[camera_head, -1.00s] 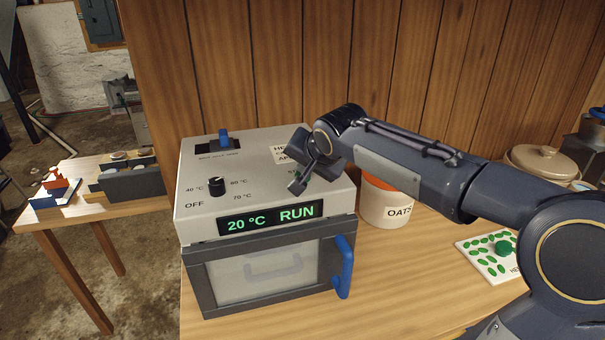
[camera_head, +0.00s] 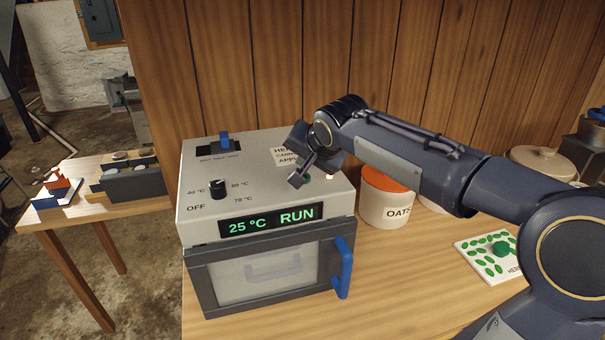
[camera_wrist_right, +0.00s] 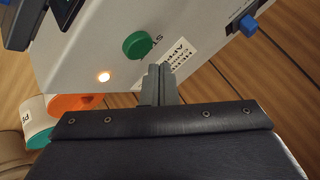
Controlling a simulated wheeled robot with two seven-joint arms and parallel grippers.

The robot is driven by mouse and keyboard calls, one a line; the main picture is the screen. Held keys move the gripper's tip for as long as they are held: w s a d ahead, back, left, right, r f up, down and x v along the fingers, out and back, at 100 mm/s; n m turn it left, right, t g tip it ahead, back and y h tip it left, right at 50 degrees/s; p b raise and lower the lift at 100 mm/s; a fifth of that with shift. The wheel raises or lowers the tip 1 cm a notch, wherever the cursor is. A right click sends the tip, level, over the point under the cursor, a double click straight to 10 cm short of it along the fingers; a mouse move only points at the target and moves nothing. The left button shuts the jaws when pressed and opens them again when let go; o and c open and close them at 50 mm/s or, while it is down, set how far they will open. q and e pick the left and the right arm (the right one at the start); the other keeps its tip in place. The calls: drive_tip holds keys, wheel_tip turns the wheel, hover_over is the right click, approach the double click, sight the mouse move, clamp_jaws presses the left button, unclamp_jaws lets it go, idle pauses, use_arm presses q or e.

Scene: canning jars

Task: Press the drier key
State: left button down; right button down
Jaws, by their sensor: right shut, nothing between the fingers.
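The drier (camera_head: 262,205) is a pale box on the wooden counter, with a dark-framed door and a blue handle (camera_head: 344,266). Its display (camera_head: 267,221) reads 25 °C RUN. In the right wrist view the green round key (camera_wrist_right: 138,45) stands on the drier's top, marked with lettering starting "ST", beside a lit lamp (camera_wrist_right: 104,77). In the head view the key is mostly hidden by my gripper. My right gripper (camera_head: 296,181) is shut and empty, over the top's right part. In the wrist view its fingertips (camera_wrist_right: 160,70) are near the key, apart from it. My left gripper is not in view.
A black knob (camera_head: 218,188) and a blue slider (camera_head: 224,140) are on the drier's top. An orange-lidded oats jar (camera_head: 386,203) stands right of the drier. A herb-patterned board (camera_head: 488,258) lies further right. A side table (camera_head: 95,205) stands left.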

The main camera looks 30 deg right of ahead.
wheel_tip(320, 180, up, 4)
drive_tip(key=p, duration=0.2)
drive_tip(key=shift+r+p, duration=0.15)
drive_tip(key=shift+p, duration=0.2)
idle(0.4)
drive_tip(key=s+a+f+n+g+y, duration=0.1)
drive_tip(key=s+a+f+n, duration=0.2)
drive_tip(key=s, duration=0.6)
drive_tip(key=s+a+f+n+g+y, duration=0.1)
drive_tip(key=s+a+f+n+y, duration=0.1)
drive_tip(key=s+f, duration=0.6)
drive_tip(key=s+a+f+n+g+y, duration=0.1)
drive_tip(key=s+a+f, duration=0.4)
drive_tip(key=s, duration=0.5)
drive_tip(key=a+n+y, duration=0.1)
drive_tip(key=n, duration=0.1)
drive_tip(key=shift+s+f+n, duration=0.2)
drive_tip(key=shift+s+n, duration=0.2)
drive_tip(key=shift+a, duration=0.1)
